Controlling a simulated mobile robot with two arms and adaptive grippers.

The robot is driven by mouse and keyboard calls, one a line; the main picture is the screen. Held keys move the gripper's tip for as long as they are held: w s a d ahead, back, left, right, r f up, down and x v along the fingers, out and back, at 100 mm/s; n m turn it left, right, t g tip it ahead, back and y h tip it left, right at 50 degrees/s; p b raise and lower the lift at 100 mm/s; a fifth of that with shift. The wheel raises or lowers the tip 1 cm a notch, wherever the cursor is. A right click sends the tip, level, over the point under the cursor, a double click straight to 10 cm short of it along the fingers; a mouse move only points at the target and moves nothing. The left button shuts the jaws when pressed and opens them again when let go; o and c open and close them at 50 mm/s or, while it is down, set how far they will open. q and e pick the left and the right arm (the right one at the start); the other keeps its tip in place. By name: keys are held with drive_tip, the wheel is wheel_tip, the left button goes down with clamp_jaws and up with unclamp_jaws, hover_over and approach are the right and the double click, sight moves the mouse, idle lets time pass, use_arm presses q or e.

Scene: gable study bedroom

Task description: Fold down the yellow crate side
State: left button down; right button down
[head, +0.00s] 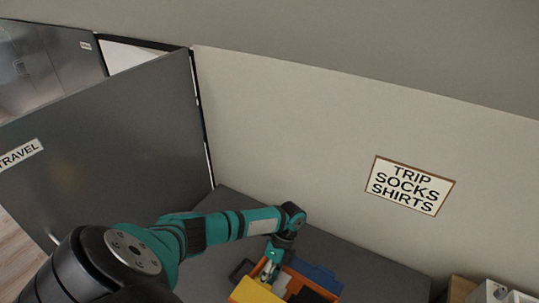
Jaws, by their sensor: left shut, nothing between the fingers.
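The crate (292,273) is at the bottom centre of the head view, on a dark grey surface, with orange edges showing. Its yellow side (254,292) is at the near left and is partly cut off by the lower picture edge. I cannot tell its exact tilt. A blue panel (318,276) lies at the crate's far right. My left gripper (267,275) points down at the crate, close beside the yellow side, and is shut with nothing held. Whether it touches the yellow side is unclear. My right gripper is not in view.
The dark grey surface (370,272) is clear to the right of the crate. A small dark object or panel (241,270) is left of it. A grey panel marked TRAVEL (110,140) stands at left. A wall sign (410,185) reads TRIP SOCKS SHIRTS.

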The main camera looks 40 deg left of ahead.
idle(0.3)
use_arm(q)
drive_tip(key=c, duration=1.3)
unclamp_jaws()
drive_tip(key=shift+r, duration=0.1)
wheel_tip(320, 180, up, 10)
drive_tip(key=shift+f, duration=0.1)
